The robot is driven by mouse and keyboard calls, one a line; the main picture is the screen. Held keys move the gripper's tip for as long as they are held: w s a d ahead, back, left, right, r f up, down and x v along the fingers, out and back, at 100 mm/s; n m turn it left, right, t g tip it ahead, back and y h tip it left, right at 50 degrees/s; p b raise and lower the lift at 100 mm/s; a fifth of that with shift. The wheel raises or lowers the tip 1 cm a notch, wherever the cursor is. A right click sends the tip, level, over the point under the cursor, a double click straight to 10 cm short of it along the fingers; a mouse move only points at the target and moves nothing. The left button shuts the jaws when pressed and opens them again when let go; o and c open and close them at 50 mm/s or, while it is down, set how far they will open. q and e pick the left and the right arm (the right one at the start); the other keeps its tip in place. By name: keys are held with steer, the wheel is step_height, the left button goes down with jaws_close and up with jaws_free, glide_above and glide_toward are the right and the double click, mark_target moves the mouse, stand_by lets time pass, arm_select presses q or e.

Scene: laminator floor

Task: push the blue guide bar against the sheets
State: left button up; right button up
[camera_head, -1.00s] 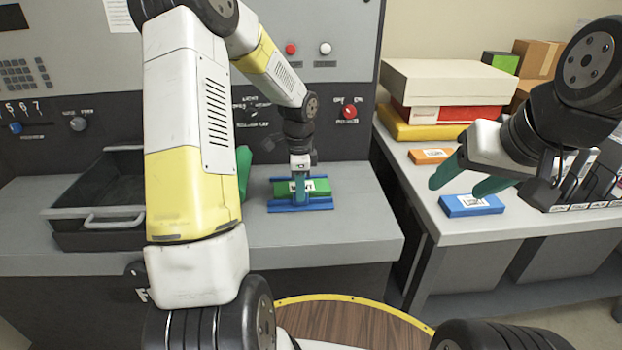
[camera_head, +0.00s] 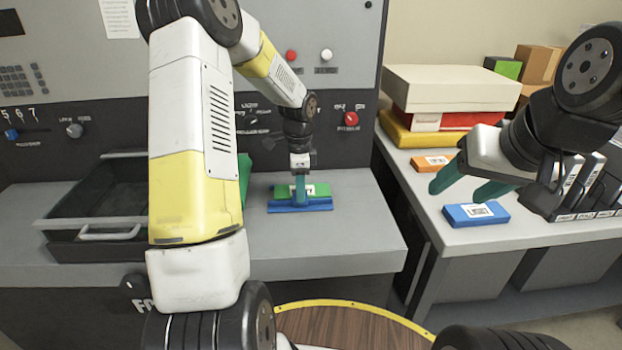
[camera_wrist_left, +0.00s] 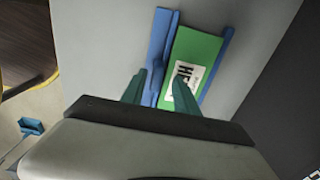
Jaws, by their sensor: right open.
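The blue guide bar (camera_head: 318,205) lies on the machine's grey shelf, along the near side of the green sheets (camera_head: 282,190). A white label on the sheets is partly hidden by my left fingers. My left gripper (camera_head: 300,200) points down at the middle of the bar. In the left wrist view, its teal fingers (camera_wrist_left: 160,84) are apart, one on each side of the bar (camera_wrist_left: 160,45), with the right finger over the label on the green sheets (camera_wrist_left: 198,48). Contact with the bar cannot be told. My right gripper (camera_head: 462,186) is open and empty above the right-hand table.
A black tray (camera_head: 90,245) with a handle sits on the shelf at left. On the right table are a blue labelled pack (camera_head: 475,215), an orange pack (camera_head: 432,163) and stacked boxes (camera_head: 450,90). The shelf right of the bar is clear.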

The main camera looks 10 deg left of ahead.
arm_select(q)
step_height(320, 180, up, 7)
steer(key=shift+r, duration=0.25)
steer(key=shift+r, duration=0.2)
steer(key=s+d+r+n+t, duration=0.25)
steer(key=s+r+n, duration=0.35)
steer(key=s+r, duration=0.45)
steer(key=s+r+n+t+h, duration=0.1)
steer(key=s+r+n+t, duration=0.1)
steer(key=s+n, duration=0.2)
steer(key=s+d+r+n+t+h, duration=0.1)
steer(key=s+n, duration=0.3)
steer(key=s, duration=0.7)
steer(key=shift+r+t, duration=0.35)
steer(key=shift+r, duration=0.3)
